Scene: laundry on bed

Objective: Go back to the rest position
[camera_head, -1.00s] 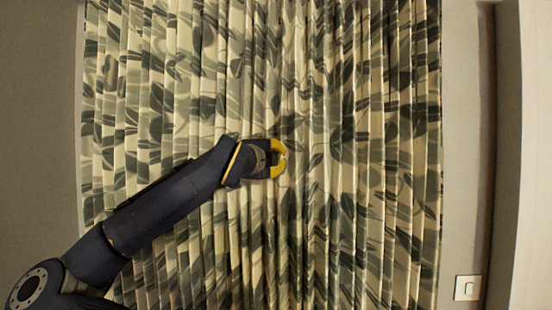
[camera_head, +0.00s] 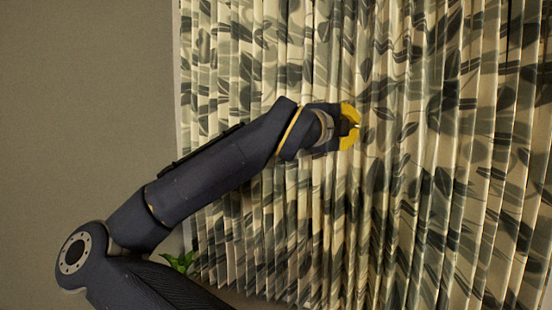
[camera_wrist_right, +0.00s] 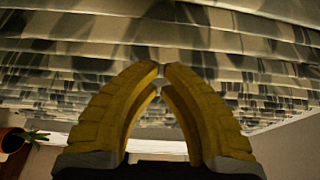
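My right gripper (camera_head: 358,126) has yellow fingers and is at the end of a dark arm, in front of the patterned curtain in the head view. In the right wrist view its two fingers (camera_wrist_right: 161,68) curve inward and their tips come together with only a thin gap. Nothing is held between them. My left gripper is not in view.
A pleated leaf-patterned curtain (camera_head: 450,150) fills the right of the head view, beside a plain wall (camera_head: 90,110). A green plant (camera_head: 178,262) shows below the arm; its reddish pot (camera_wrist_right: 12,140) shows in the wrist view. No bed or laundry shows.

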